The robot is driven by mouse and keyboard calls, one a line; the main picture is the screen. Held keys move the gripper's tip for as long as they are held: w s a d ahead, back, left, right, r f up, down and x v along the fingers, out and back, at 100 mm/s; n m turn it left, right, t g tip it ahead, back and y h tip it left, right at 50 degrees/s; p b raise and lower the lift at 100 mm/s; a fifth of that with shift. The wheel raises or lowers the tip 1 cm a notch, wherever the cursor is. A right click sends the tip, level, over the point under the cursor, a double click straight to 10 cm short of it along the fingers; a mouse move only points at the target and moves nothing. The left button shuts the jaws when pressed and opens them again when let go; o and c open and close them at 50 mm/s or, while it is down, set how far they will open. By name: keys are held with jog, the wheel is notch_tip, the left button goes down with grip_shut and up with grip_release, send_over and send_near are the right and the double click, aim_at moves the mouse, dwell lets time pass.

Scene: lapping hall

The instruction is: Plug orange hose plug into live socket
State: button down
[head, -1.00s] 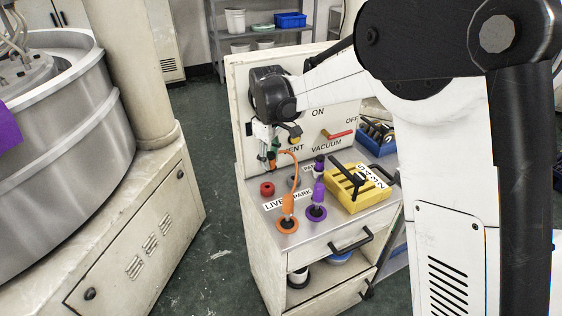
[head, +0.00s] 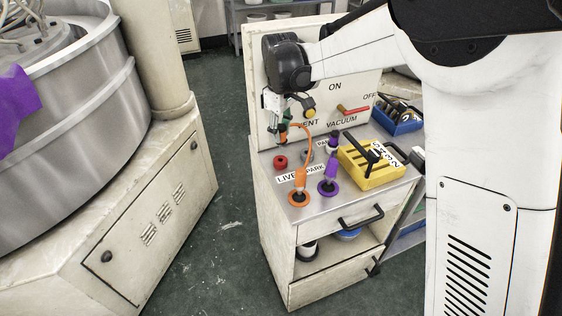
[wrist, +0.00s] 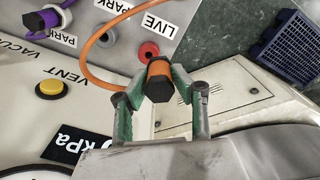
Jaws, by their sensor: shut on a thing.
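My gripper (head: 282,132) is shut on the orange hose plug (wrist: 159,78), seen between the two green-padded fingers in the wrist view. The plug's dark end faces the wrist camera. In the head view it is small and partly hidden by the fingers, above the deck of the cabinet. The orange hose (head: 306,138) loops from it to an orange fitting (head: 299,197) at the deck's front. The red-ringed socket (head: 281,162) by the LIVE label is empty and also shows in the wrist view (wrist: 149,51). The plug is apart from it.
A grey socket (head: 307,155) is beside the red one. A purple plug (wrist: 40,22) stands by a PARK label, its purple hose rising from a front fitting (head: 328,187). A yellow block (head: 370,165) is at right. The upright panel (head: 350,90) carries a red lever (head: 353,110).

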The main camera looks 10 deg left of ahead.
aim_at(280, 129)
jog(key=shift+w+a+p, duration=0.1)
jog(key=shift+w+p, duration=0.4)
jog(key=shift+p, duration=0.2)
jog(key=shift+w+a+f+p, duration=0.15)
jog(key=shift+w+f+p, duration=0.2)
jog(key=shift+w+p, duration=0.55)
jog(key=shift+w+a+f+p, duration=0.1)
jog(key=shift+w+f+p, duration=0.3)
jog(key=shift+f+p, duration=0.15)
jog(key=shift+f+b, duration=0.15)
jog(key=shift+b, duration=0.35)
jog(key=shift+f+b, duration=2)
jog(key=shift+f, duration=0.75)
jog(key=shift+b, duration=0.7)
jog(key=shift+f+b, duration=1.4)
jog(key=shift+f, duration=0.3)
